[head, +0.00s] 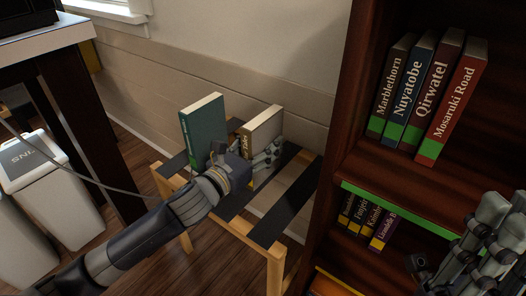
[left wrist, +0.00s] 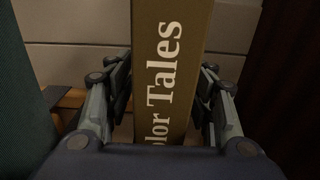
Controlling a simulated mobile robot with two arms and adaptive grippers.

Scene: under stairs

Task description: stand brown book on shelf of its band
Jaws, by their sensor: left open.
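The brown book (head: 262,127), its spine reading "...olor Tales" in the left wrist view (left wrist: 172,70), stands upright on a slatted wooden rack (head: 275,262). My left gripper (head: 268,158) is open, with its fingers on either side of the book's spine; a gap shows beside the book in the left wrist view. The book's lower end is mostly hidden by the gripper. The bookcase has a green-edged shelf (head: 395,208) holding books with green bands, and a yellow-edged shelf (head: 338,282) below, under books with yellow bands. My right gripper (head: 485,245) is at the lower right, its opening unclear.
A green book (head: 202,125) stands left of the brown one on the rack. Several yellow-banded books (head: 368,222) fill part of the lower shelf. The bookcase's dark side panel (head: 350,110) rises between rack and shelves. White bins (head: 48,185) and a dark table stand at the left.

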